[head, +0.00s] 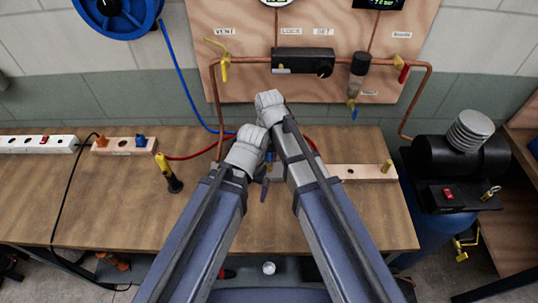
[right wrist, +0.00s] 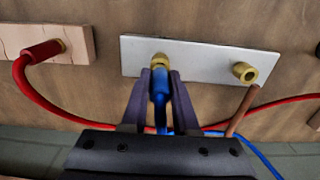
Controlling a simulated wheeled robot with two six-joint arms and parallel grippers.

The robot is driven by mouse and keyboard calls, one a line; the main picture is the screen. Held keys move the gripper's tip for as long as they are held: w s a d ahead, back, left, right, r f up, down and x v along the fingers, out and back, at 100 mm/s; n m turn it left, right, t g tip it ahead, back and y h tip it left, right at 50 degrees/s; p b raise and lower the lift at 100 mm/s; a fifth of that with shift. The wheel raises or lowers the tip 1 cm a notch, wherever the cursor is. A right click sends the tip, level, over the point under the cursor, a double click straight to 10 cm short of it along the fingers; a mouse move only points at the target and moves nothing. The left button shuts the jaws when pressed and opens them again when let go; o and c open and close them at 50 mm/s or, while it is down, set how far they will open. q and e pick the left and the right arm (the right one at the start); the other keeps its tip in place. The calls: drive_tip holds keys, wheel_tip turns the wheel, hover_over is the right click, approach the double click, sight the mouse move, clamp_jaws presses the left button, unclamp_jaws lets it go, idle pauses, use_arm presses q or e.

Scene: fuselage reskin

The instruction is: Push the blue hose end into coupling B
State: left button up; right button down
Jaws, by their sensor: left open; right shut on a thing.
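The blue hose end (right wrist: 160,92) is between the fingers of my right gripper (right wrist: 159,82) in the right wrist view. It is lined up with a brass coupling (right wrist: 159,60) on a pale metal plate (right wrist: 200,57). Its front meets or nearly meets that coupling; I cannot tell how deep it sits. A second brass coupling (right wrist: 245,72) on the plate is empty. In the head view, my arms hide the plate and my right gripper's fingers. My left gripper (head: 267,175) is open above the table, apart from the hose.
Red hoses (right wrist: 42,98) run beside the plate, one into a wooden block (right wrist: 75,44). A copper-coloured pipe (right wrist: 242,110) is close to the empty coupling. The blue hose (head: 183,82) hangs from a reel (head: 115,15).

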use_arm(q)
drive_tip(key=shift+f+b, duration=0.7)
drive_tip(key=shift+f, duration=0.1)
use_arm(e)
drive_tip(key=shift+f, duration=0.8)
drive_tip(key=c, duration=0.6)
unclamp_jaws()
use_arm(q)
drive_tip(key=shift+r, duration=0.15)
use_arm(e)
drive_tip(key=shift+r, duration=0.1)
wheel_tip(320, 180, up, 5)
drive_tip(key=p, duration=0.5)
use_arm(q)
wheel_tip(320, 180, up, 5)
drive_tip(key=shift+f, duration=0.1)
use_arm(e)
drive_tip(key=s+d+n+h, duration=0.1)
drive_tip(key=s+d+n, duration=0.2)
drive_tip(key=s, duration=1)
drive_tip(key=shift+d+n, duration=0.4)
drive_tip(key=shift+d, duration=1.1)
